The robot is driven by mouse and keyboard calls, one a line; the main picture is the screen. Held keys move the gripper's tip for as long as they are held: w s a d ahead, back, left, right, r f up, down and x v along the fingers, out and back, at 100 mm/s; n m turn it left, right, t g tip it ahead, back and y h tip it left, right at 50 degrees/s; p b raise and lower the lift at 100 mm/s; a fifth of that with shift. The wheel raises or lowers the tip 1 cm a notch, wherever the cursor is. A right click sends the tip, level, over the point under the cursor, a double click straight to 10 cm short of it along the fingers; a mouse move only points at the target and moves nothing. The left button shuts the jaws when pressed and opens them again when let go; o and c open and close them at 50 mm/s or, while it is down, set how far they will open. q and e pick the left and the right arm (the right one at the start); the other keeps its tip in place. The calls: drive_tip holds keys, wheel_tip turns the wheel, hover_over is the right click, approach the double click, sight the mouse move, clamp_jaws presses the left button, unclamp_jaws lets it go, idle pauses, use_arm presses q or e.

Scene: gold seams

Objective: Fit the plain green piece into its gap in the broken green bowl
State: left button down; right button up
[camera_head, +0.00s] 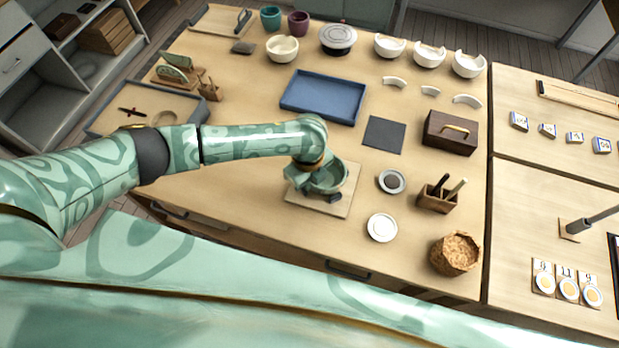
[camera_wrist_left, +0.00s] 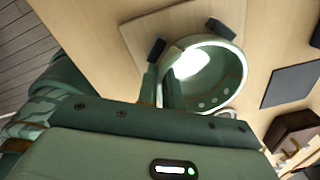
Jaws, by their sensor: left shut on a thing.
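The broken green bowl (camera_head: 334,178) sits on a pale wooden board (camera_head: 342,205), partly covered by my left arm in the head view. In the left wrist view the bowl (camera_wrist_left: 226,92) shows its bright inside and thin gold seams. My left gripper (camera_head: 318,186) is at the bowl's left side; it also shows in the left wrist view (camera_wrist_left: 160,88). It is shut on the plain green piece (camera_wrist_left: 162,72), which is mostly hidden between the fingers, right against the bowl's near wall. I cannot tell whether the piece is seated in the gap. My right gripper is not in view.
Dark blocks (camera_wrist_left: 219,28) stand close around the bowl. A blue tray (camera_head: 322,96), a dark mat (camera_head: 384,134), a small dish (camera_head: 391,181), a white plate (camera_head: 382,228) and a wooden tool holder (camera_head: 437,199) lie around the board. A rack with green pieces (camera_head: 176,70) stands at the back left.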

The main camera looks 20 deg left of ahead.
use_arm(q)
drive_tip(key=shift+f, duration=0.3)
idle(1.4)
drive_tip(key=c, duration=1)
unclamp_jaws()
drive_tip(key=shift+r+p, duration=0.1)
drive_tip(key=shift+p, duration=0.2)
drive_tip(key=shift+r+p, duration=2.95)
drive_tip(key=shift+p, duration=0.15)
drive_tip(key=shift+s+f, duration=0.1)
